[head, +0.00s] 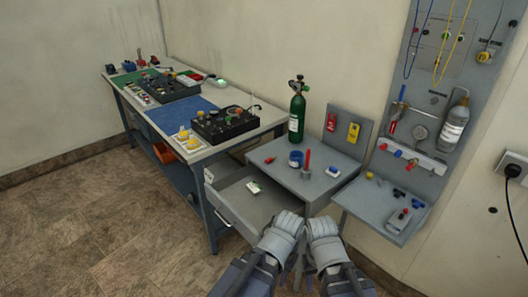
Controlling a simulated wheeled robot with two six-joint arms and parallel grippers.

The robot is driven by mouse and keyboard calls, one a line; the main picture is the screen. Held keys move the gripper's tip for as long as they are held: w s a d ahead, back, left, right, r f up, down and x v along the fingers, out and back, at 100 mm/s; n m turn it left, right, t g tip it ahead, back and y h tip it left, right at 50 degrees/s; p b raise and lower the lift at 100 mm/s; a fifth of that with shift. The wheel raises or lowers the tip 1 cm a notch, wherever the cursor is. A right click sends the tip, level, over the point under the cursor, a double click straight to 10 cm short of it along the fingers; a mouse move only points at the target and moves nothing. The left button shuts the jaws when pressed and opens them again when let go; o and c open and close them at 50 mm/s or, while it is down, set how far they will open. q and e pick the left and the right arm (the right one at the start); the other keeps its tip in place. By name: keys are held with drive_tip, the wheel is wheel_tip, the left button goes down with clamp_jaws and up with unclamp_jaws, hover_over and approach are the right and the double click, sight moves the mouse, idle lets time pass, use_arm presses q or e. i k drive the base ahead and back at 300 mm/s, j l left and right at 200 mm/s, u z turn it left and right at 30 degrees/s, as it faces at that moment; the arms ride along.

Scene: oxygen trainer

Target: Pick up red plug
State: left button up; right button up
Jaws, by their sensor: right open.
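A small red piece (270,160) lies on the top of the grey drawer cabinet (318,187), near its left edge. My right gripper (311,270) is open at the bottom middle, below and in front of the cabinet and apart from both red pieces. My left gripper (287,272) is close beside it at the left, mostly hidden by my wrist, and its jaws cannot be made out.
The cabinet's drawer (240,210) is pulled out, with a small white-and-green item inside. A green gas cylinder (297,115), a blue roll (296,159) and a red upright tool (307,160) stand on the cabinet. A long workbench (202,147) stands left. The floor at left is clear.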

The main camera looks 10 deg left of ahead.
sight(272, 158)
drive_tip(key=i+j+u, duration=0.1)
drive_tip(key=i, duration=0.35)
drive_tip(key=i+j+u, duration=0.1)
drive_tip(key=i+j, duration=0.15)
drive_tip(key=i, duration=0.2)
drive_tip(key=j+z, duration=0.4)
drive_tip(key=k+j+z, duration=0.15)
drive_tip(key=z, duration=0.2)
